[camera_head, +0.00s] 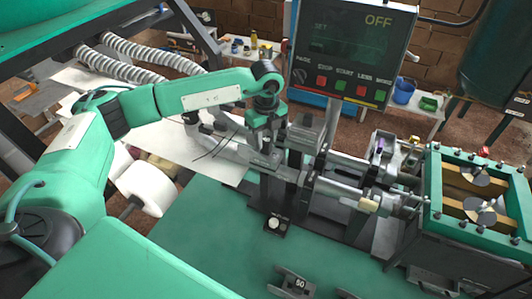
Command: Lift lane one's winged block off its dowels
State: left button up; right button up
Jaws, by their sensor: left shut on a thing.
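My left gripper (263,146) points down at the left end of the machine. It is shut on a grey metal block (264,160), which looks like lane one's winged block. The jaws cover part of the block. The dowels under it cannot be made out, so I cannot tell whether the block is seated or raised. My right gripper is not in view.
A machine with metal shafts (340,190) runs right from the block to a green-framed box (434,195). A control panel (350,50) reading OFF stands behind. A grey piece marked 50 (293,283) lies on the green bench top (200,240), whose left front is clear.

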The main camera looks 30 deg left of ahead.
pick_arm(q)
jog(key=shift+o, duration=1.4)
jog(key=shift+c, duration=1.4)
jog(key=shift+r, duration=0.65)
jog(key=shift+r+p, duration=0.3)
jog(key=shift+r+p, duration=0.4)
jog(key=shift+r, duration=0.7)
jog(key=shift+r, duration=0.2)
jog(key=shift+r+p, duration=0.65)
jog(key=shift+r, duration=0.85)
